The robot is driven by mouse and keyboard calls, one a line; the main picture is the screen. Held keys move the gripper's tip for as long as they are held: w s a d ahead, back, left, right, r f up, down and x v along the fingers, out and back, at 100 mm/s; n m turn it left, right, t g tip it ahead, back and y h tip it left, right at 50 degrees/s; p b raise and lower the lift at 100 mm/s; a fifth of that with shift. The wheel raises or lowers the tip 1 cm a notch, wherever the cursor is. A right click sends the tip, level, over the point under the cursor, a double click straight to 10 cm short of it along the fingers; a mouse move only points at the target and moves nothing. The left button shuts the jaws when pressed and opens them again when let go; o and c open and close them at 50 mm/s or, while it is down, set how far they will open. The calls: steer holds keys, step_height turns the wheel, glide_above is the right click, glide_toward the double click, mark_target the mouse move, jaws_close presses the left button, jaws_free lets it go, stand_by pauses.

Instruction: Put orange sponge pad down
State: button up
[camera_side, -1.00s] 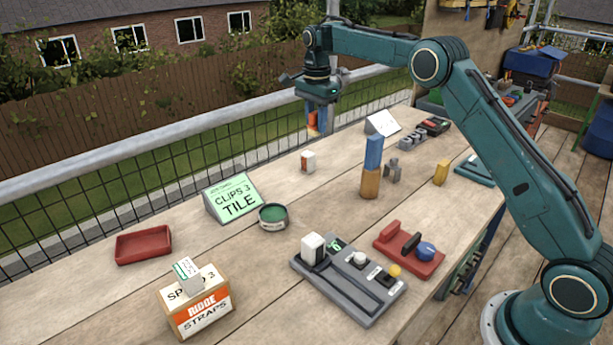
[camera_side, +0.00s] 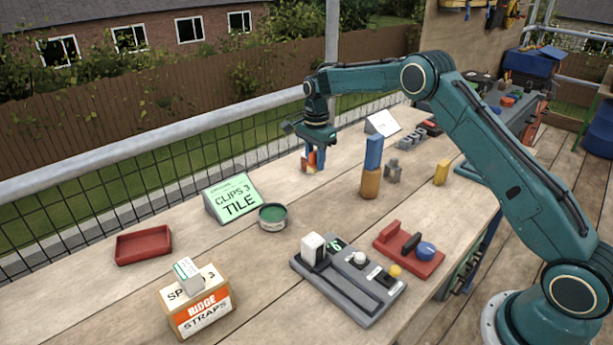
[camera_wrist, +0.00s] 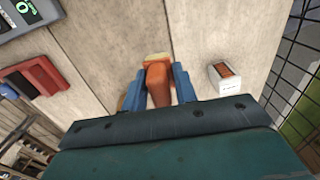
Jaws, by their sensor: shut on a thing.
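The orange sponge pad (camera_side: 311,158) is between the two blue fingers of my gripper (camera_side: 315,164), low over the wooden bench in the side view. In the wrist view the pad (camera_wrist: 158,82) shows an orange body with a pale yellow end, and my gripper (camera_wrist: 161,72) is shut on it. Bare planks lie beyond its end. I cannot tell whether the pad touches the bench.
A small white box with an orange label (camera_wrist: 224,80) stands close beside my gripper; in the side view it is mostly hidden. An orange and blue block stack (camera_side: 372,168) stands to the right. A green sign (camera_side: 234,197) and a round tin (camera_side: 273,216) are nearer the camera.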

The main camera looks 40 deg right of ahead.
mark_target(315, 151)
steer(key=shift+f, duration=2.15)
steer(key=shift+f, duration=0.1)
steer(key=shift+f, duration=2.05)
steer(key=shift+f, duration=0.1)
steer(key=o, duration=1)
steer(key=shift+c, duration=0.2)
step_height(315, 151, up, 12)
